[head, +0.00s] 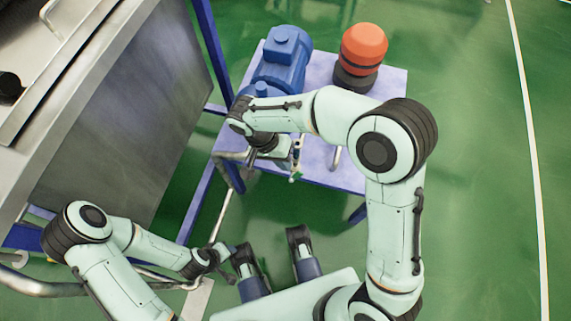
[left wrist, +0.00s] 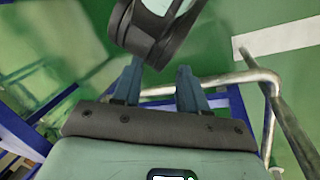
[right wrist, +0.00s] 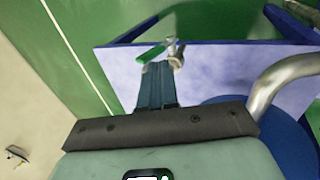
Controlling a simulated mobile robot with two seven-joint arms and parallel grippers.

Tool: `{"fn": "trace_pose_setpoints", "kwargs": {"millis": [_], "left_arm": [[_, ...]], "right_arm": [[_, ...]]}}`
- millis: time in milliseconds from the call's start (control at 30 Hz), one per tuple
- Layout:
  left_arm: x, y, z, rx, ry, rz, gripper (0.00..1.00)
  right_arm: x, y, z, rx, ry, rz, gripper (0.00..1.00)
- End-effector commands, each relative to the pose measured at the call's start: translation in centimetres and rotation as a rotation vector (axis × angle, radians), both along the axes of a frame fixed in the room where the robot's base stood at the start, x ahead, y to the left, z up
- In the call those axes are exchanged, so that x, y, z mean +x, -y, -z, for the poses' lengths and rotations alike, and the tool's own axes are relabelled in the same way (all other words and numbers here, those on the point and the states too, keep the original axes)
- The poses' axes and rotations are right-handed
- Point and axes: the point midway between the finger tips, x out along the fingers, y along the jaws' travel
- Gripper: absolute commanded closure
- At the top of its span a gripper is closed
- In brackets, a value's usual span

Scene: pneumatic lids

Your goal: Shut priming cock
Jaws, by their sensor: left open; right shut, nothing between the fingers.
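The priming cock shows in the right wrist view as a small metal valve (right wrist: 175,56) with a green lever (right wrist: 151,54), at the edge of the blue-violet table. In the head view the cock (head: 296,174) is tiny, just beside my right gripper (head: 286,166). My right gripper is shut and empty; in the right wrist view its fingertips (right wrist: 157,66) lie just below the green lever in the picture. I cannot tell whether they touch it. My left gripper (head: 226,252) is low at the left, away from the cock. In the left wrist view its fingers (left wrist: 158,78) are apart and empty.
The blue-violet table (head: 392,88) carries a blue motor (head: 284,58) and a red-orange cylinder (head: 364,46) with a dark base. A curved metal pipe (right wrist: 275,82) is close to the right gripper. A large steel tank (head: 130,110) stands at the left. Green floor is clear at the right.

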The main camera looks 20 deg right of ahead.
Motion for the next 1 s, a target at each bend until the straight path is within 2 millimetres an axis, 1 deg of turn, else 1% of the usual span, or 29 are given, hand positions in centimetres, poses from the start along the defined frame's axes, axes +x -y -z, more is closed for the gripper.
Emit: {"fn": "trace_pose_setpoints", "kwargs": {"millis": [33,200,300,400,500,600,867,900,933,967,1000], "left_arm": [[-0.5,0.2,-0.6,-0.006,-0.012,0.006,0.57],[-2.0,1.0,-1.9,-0.026,-0.051,0.022,0.57],[-2.7,1.3,-2.5,-0.035,-0.071,0.031,0.57],[-3.3,1.6,-2.9,-0.042,-0.089,0.037,0.57],[-3.8,1.8,-3.1,-0.048,-0.101,0.042,0.57],[-3.9,1.8,-3.2,-0.05,-0.105,0.044,0.57],[-4.0,1.8,-3.2,-0.05,-0.106,0.045,0.57],[-3.9,1.8,-3.2,-0.05,-0.106,0.045,0.64],[-3.9,1.8,-3.2,-0.05,-0.105,0.044,0.74],[-3.9,1.8,-3.3,-0.05,-0.105,0.044,0.83],[-3.9,1.8,-3.5,-0.05,-0.105,0.044,0.96]], "right_arm": [[0.3,-0.5,-1.4,0.003,0.005,-0.001,1.0],[1.1,-1.7,-5.1,0.003,0.004,-0.001,1.0],[1.5,-2.3,-6.9,0.002,0.002,-0.001,1.0],[1.8,-2.7,-8.2,0.001,0.002,-0.002,1.0],[2.0,-3.0,-9.1,0.001,0.001,0.0,1.0],[2.1,-3.1,-9.4,0.001,-0.001,0.0,1.0],[2.1,-3.1,-9.5,0.001,-0.001,-0.001,1.0],[2.1,-3.1,-9.5,0.001,-0.001,-0.001,1.0],[2.1,-3.1,-9.4,0.001,-0.002,0.0,1.0],[2.1,-3.1,-9.4,0.002,-0.004,-0.003,1.0],[2.0,-3.1,-9.2,0.008,-0.008,-0.007,1.0]]}}
